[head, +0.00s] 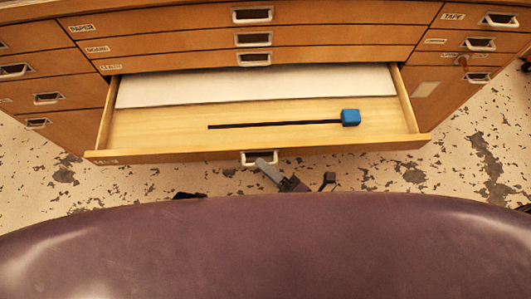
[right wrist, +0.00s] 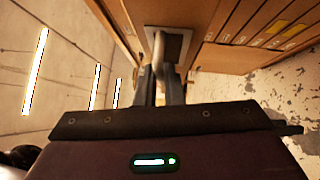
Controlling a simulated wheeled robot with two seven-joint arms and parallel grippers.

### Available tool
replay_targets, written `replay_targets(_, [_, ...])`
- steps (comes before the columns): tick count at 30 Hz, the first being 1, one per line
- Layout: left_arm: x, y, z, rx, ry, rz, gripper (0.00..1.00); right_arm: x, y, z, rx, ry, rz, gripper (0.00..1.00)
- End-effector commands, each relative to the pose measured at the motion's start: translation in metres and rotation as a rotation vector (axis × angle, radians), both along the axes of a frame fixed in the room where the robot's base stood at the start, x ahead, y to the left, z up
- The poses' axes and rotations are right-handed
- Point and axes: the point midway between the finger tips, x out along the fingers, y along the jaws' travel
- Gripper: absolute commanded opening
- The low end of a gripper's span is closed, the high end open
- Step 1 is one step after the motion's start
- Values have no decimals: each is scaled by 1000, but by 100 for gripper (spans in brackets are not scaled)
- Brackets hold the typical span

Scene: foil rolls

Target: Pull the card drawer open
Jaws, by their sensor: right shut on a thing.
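The card drawer (head: 180,155) is the wide wooden drawer in the middle of the cabinet. It stands well pulled out in the head view, with white card sheets (head: 250,87) at its back. Its metal handle (head: 247,161) is on the front. My right gripper (head: 262,163) is at this handle, its fingers shut on it. In the right wrist view the fingers close around the handle (right wrist: 158,50) at the drawer front (right wrist: 185,14). My left gripper cannot be made out in either view.
A black rod with a blue block (head: 350,118) lies inside the drawer.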

Motion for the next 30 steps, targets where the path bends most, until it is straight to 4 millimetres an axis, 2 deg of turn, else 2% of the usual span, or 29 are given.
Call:
replay_targets(10, [0,0,-1,0,0,1,36,-1,0,-1,-1,0,0,0])
replay_targets(11, [0,0,-1,0,0,0,36,-1,0,-1,-1,0,0,9])
replay_targets(12, [0,0,-1,0,0,0,36,-1,0,-1,-1,0,0,14])
replay_targets(16, [0,0,-1,0,0,0,36,-1,0,-1,-1,0,0,30])
replay_targets(25, [0,0,-1,0,-1,0,36,-3,-2,-1,-1,1,0,30])
replay_targets(30, [0,0,-1,-1,-3,0,36,-18,-17,-4,-4,3,0,30])
